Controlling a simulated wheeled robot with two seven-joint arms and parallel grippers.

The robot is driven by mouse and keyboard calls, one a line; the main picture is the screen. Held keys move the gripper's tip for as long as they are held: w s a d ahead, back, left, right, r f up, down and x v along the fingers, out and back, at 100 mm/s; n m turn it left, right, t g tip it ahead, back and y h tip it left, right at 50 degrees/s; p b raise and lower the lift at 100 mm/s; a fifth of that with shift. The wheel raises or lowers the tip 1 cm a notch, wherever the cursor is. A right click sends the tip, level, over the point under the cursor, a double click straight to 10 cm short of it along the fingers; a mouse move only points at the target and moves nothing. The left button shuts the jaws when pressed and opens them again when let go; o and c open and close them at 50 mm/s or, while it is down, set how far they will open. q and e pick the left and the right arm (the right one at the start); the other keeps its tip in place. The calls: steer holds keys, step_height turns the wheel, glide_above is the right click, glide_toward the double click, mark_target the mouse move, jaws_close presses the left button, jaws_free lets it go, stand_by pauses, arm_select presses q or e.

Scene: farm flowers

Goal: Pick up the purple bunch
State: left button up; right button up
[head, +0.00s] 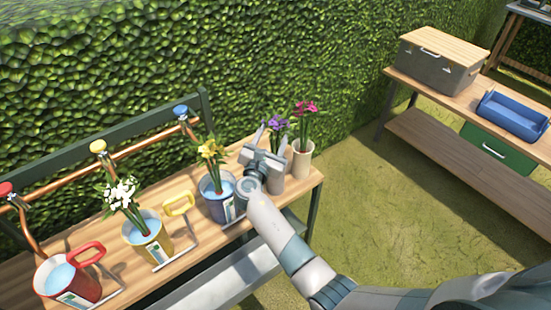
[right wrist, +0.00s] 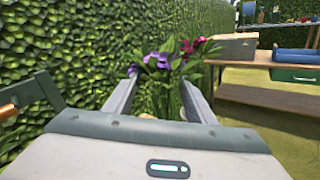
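The purple bunch (head: 277,126) stands upright in a pale vase (head: 277,183) near the right end of the wooden bench. My right gripper (head: 268,143) is at the bunch, partly covering its stems and the vase in the head view. In the right wrist view the gripper (right wrist: 157,92) is open, with the fingers spread apart. The purple flowers (right wrist: 157,60) show between and just beyond the fingers, with green stems below. I cannot tell whether either finger touches the stems. My left gripper is not in view.
A magenta bunch (head: 305,108) in a cream vase (head: 301,160) stands close on the right. A blue bucket with yellow flowers (head: 210,150) is close on the left. A hedge (head: 290,50) rises behind.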

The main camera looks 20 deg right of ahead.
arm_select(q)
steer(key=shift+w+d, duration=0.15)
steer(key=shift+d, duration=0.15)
arm_select(e)
steer(key=c, duration=0.5)
steer(key=shift+r, duration=0.2)
steer(key=shift+r, duration=0.65)
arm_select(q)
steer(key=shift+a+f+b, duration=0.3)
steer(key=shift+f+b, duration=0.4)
arm_select(e)
step_height(320, 180, up, 16)
steer(key=shift+r, duration=0.25)
arm_select(q)
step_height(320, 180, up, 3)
steer(key=p, duration=0.3)
arm_select(e)
step_height(320, 180, up, 2)
steer(key=shift+r, duration=0.2)
steer(key=shift+f, duration=0.1)
